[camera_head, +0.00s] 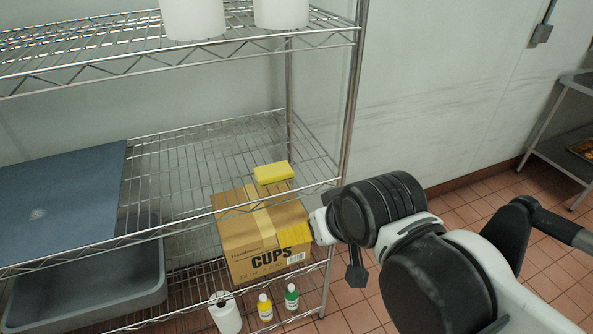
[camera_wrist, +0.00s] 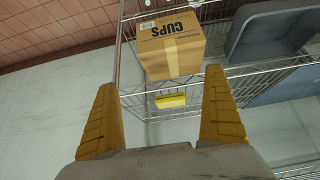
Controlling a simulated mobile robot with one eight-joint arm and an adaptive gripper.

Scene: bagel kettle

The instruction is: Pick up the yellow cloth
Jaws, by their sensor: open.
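The yellow cloth (camera_head: 273,172) is a small, flat, block-like yellow piece lying on the middle wire shelf (camera_head: 180,165). In the wrist view the cloth (camera_wrist: 171,101) shows between my two fingers and beyond their tips, with nothing touching it. My gripper (camera_head: 295,235) has yellow fingers and is open and empty. In the head view it is in front of the shelf's right end, lower in the picture than the cloth. In the wrist view my fingers (camera_wrist: 160,80) are spread wide on both sides. The far finger is mostly hidden in the head view.
A cardboard CUPS box (camera_head: 250,262) shows below the cloth, behind the shelf wires. A dark blue board (camera_head: 60,200) and a grey tub (camera_head: 130,285) are left. Bottles (camera_head: 291,297) stand low. A metal post (camera_head: 352,90) rises at the right. White containers (camera_head: 192,18) stand above.

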